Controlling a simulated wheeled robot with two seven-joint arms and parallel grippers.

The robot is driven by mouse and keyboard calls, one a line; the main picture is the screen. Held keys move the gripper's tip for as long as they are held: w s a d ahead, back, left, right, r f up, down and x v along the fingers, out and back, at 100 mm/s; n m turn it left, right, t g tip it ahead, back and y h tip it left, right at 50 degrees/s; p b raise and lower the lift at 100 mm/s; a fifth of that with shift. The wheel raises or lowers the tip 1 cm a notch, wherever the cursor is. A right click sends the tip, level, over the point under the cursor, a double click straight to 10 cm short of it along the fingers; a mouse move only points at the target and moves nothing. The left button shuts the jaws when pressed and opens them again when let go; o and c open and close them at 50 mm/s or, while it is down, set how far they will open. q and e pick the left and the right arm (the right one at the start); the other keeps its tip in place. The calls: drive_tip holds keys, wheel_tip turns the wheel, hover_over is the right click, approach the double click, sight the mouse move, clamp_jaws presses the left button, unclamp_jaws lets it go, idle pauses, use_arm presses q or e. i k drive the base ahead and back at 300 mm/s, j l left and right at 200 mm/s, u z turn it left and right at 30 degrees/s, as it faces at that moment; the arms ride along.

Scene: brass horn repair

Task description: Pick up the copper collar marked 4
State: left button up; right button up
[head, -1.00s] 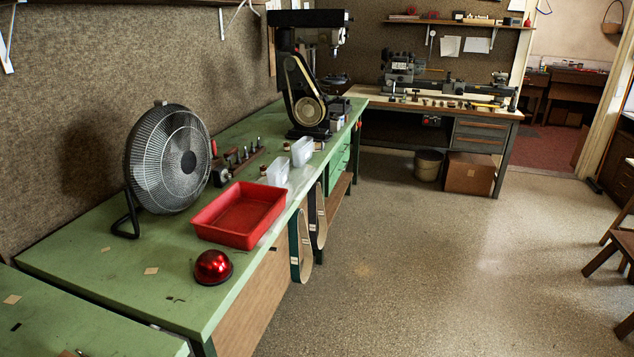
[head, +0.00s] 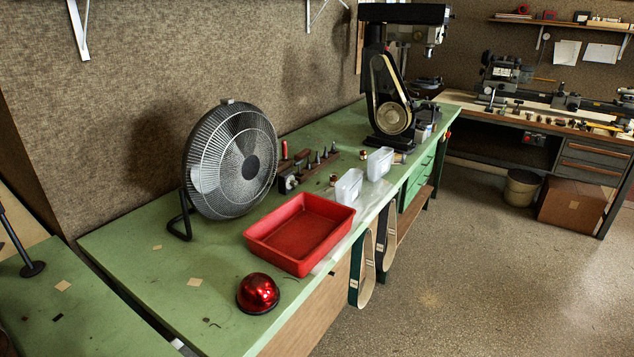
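Two small copper-coloured pieces stand on the green bench. One (head: 333,180) is to the left of the nearer clear plastic bin. The other (head: 363,155) is farther back, to the left of the farther bin. They may be collars, but they are too small to tell, and no number can be read on either. Neither of my grippers is in view.
On the green bench (head: 150,262) are a fan (head: 232,160), a red tray (head: 300,232), a red dome (head: 258,293), clear bins (head: 347,188) (head: 379,163), a tool rack (head: 300,172) and a drill press (head: 388,110). Open floor (head: 450,270) lies to the right.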

sight(333, 177)
drive_tip(key=i+l+u, duration=0.2)
drive_tip(key=u, duration=0.3)
drive_tip(key=i+l+u, duration=0.1)
drive_tip(key=l+u, duration=0.35)
drive_tip(key=i+l+u, duration=0.1)
drive_tip(key=l+u, duration=0.25)
drive_tip(key=u, duration=0.15)
